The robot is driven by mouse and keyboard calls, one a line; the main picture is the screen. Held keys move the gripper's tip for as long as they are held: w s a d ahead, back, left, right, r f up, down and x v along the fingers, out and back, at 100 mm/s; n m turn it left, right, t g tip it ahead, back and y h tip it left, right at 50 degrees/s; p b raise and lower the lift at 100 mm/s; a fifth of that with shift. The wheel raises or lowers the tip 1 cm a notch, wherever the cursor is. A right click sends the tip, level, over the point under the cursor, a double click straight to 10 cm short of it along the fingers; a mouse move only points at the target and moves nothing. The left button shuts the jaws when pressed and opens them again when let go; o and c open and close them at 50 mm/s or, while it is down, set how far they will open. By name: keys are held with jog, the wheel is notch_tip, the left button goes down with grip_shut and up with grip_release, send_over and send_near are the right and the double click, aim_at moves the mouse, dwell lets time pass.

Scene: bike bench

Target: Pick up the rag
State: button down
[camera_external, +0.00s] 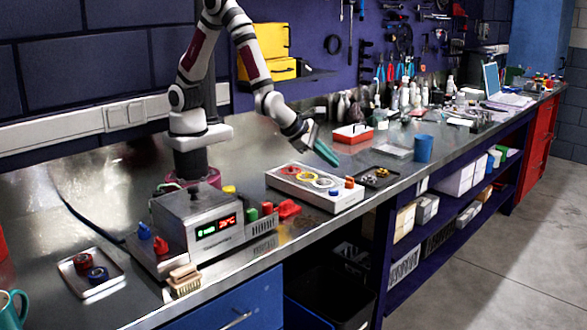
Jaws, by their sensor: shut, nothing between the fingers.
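No cloth can be made out for certain as the rag. A small red item (288,208) of uneven shape lies on the metal bench beside the grey control box; it is too small to tell whether it is cloth. My gripper (328,156), with teal fingers, is shut and empty. It hangs above the bench, behind the white box with coloured rings and apart from the red item.
The grey control box (205,228) has a lit display. The white ring box (312,190) stands in the middle. A brush (184,279) lies at the front edge, near a small tray (88,274). A blue cup (423,147) and a red-sided box (353,133) stand to the right.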

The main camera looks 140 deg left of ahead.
jog(key=c, duration=0.6)
grip_release()
jog(key=shift+o, duration=0.2)
jog(key=shift+s+a+r+n, duration=0.1)
jog(key=shift+n, duration=0.3)
jog(key=s+a+r+n+g, duration=0.1)
jog(key=s+n+g, duration=0.15)
jog(key=n, duration=0.85)
notch_tip(320, 180, up, 4)
jog(key=f+m+g+h, duration=0.1)
jog(key=m+h, duration=0.7)
jog(key=m, duration=2.6)
send_over(286, 202)
notch_tip(286, 202, down, 15)
jog(key=shift+r, duration=0.2)
